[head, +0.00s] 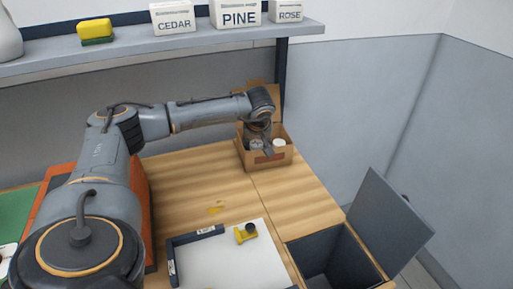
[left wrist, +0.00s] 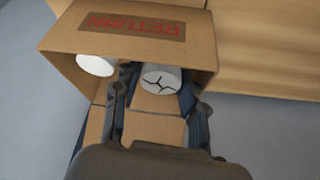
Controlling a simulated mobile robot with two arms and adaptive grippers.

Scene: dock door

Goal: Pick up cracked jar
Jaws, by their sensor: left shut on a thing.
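The cracked jar (left wrist: 161,79) shows in the left wrist view as a pale jar with dark crack lines on its lid. It is inside an open cardboard box (head: 265,158) marked RETURN, which also shows in the left wrist view (left wrist: 190,43). My left gripper (head: 258,140) reaches down into the box. In the left wrist view its fingers (left wrist: 155,90) stand on both sides of the cracked jar and are shut on it. A second jar with a plain white lid (left wrist: 95,65) stands in the box beside it. My right gripper is not in view.
The box stands at the back right of the wooden table (head: 185,180). An open grey bin (head: 335,255) with a raised lid is at the front right. A white mat (head: 225,262) holds a yellow and black item (head: 245,233). A shelf (head: 140,62) with labelled blocks runs above.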

